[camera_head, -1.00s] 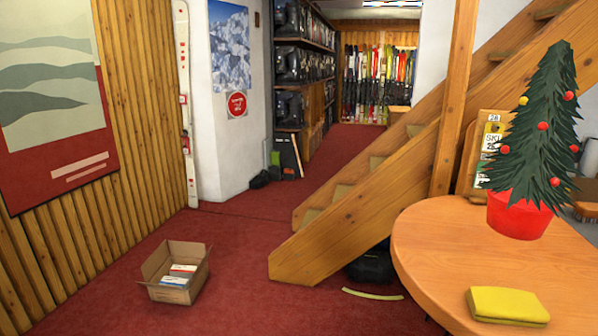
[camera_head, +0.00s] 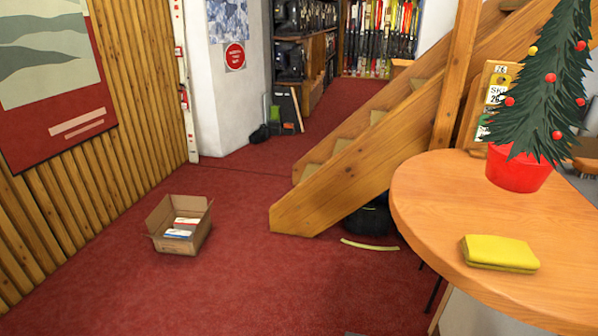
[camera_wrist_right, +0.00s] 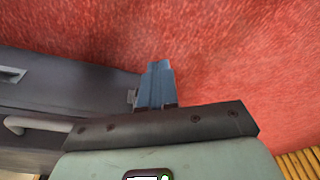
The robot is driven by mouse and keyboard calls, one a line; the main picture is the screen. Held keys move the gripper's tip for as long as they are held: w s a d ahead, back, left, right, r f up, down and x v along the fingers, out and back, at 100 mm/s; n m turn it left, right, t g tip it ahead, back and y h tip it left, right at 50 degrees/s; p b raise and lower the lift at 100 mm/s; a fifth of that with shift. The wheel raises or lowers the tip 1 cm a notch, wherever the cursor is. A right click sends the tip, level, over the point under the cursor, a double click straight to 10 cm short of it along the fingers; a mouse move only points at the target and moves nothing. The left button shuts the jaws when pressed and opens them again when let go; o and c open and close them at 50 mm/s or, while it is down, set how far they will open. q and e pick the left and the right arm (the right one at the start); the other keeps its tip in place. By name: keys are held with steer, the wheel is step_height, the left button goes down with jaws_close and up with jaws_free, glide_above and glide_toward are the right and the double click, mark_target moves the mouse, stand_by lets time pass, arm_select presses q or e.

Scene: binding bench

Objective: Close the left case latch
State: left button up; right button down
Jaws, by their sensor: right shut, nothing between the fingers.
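No case and no latch can be made out for certain in either view. My right gripper (camera_wrist_right: 157,68) shows in the right wrist view as blue fingers held together, with nothing between them. Red carpet lies behind the fingertips. A dark grey body with a light handle-like bar is at the left of that view, close beside the fingers; I cannot tell whether it is part of me. My left gripper is in neither view.
A round wooden table (camera_head: 430,205) at the right bears a yellow folded cloth (camera_head: 499,253) and a small potted tree (camera_head: 522,170). An open cardboard box (camera_head: 185,243) stands on the red carpet (camera_head: 270,290). A wooden staircase (camera_head: 350,175) stands behind. Carpet between box and table is mostly clear.

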steer(key=shift+w+d+r, duration=0.15)
steer(key=shift+w+r, duration=0.35)
steer(key=shift+w, duration=0.25)
steer(key=shift+w+d+r, duration=0.2)
steer(key=shift+w+r, duration=0.2)
steer(key=shift+w, duration=0.15)
steer(key=s+a+r+p, duration=0.1)
steer(key=s+r+p, duration=0.3)
steer(key=r+p, duration=0.4)
steer(key=shift+s, duration=0.15)
stand_by(0.7)
steer(key=shift+f, duration=0.1)
